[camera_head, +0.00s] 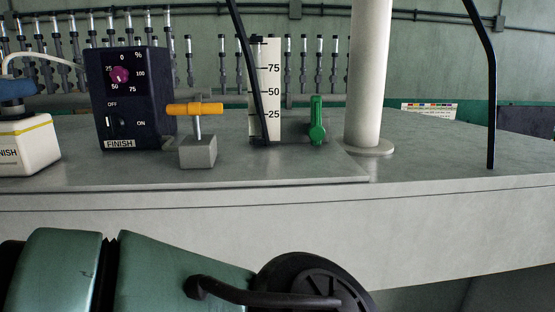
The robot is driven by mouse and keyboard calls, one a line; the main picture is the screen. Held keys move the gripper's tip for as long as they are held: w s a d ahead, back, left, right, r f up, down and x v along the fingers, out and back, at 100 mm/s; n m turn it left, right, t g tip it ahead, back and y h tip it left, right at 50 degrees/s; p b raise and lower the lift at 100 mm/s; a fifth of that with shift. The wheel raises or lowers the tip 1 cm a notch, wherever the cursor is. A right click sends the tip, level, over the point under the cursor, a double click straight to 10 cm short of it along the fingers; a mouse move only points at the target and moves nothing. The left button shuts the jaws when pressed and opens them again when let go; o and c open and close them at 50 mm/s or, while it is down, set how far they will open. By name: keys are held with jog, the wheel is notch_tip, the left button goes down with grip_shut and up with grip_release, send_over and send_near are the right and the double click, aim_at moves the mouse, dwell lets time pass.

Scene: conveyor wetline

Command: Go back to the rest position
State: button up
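Green and black links of my arm cross the bottom left of the head view, below the front edge of the grey bench (240,175). My gripper does not show in this view, so its opening and anything in it are hidden. No part of the visible arm is seen touching the bench or the things on it.
On the bench stand a dark FINISH control box (135,100) with a pink knob, a yellow-handled valve (195,109), a scaled gauge (266,90), a green lever (317,122), a white post (368,75) and a white FINISH container (28,145).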

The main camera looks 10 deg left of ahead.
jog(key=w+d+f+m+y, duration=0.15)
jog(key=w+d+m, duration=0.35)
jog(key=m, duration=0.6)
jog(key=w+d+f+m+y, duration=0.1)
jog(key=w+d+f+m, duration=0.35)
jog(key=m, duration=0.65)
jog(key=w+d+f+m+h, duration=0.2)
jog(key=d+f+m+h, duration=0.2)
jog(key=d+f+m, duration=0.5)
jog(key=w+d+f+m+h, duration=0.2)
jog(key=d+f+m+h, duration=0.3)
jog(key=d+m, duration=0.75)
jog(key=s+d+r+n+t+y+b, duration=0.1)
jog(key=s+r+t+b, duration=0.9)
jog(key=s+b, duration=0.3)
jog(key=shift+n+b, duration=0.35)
jog(key=shift+b, duration=0.7)
